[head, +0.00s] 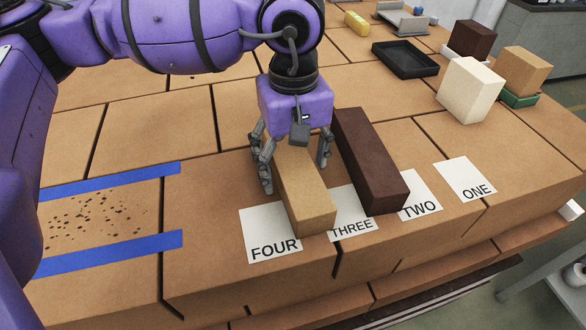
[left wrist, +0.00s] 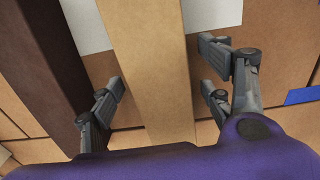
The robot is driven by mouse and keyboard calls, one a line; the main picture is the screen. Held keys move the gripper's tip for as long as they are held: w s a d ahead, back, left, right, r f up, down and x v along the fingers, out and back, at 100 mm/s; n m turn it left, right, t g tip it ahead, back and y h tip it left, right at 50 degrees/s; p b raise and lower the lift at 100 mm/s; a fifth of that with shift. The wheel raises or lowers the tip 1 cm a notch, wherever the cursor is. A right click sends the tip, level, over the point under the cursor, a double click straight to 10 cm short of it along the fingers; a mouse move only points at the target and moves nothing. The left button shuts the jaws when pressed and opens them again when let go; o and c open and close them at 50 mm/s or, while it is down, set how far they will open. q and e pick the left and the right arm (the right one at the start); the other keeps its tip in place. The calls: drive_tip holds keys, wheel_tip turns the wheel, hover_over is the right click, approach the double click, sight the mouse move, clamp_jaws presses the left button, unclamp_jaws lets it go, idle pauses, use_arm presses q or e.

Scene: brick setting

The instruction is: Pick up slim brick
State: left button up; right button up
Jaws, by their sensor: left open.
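A long, slim tan brick (head: 305,198) lies on the brick surface, its near end between the paper labels FOUR and THREE. It runs through the middle of the left wrist view (left wrist: 152,60). My left gripper (head: 295,160) is over its far part, pointing down. Its fingers are open, one side on each side of the brick, with gaps visible in the left wrist view (left wrist: 164,88). A long dark brown brick (head: 372,165) lies just to the right, near label TWO; it shows at the left of the left wrist view (left wrist: 38,60). My right gripper is out of view.
Label ONE (head: 465,179) lies bare at the right. A cream block (head: 469,91), a tan block (head: 526,70), a dark block (head: 473,40) and a black tray (head: 404,60) stand at the back right. Blue tape strips (head: 110,252) border a speckled patch at left.

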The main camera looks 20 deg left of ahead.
use_arm(q)
drive_tip(key=shift+r, duration=0.1)
clamp_jaws()
idle(0.3)
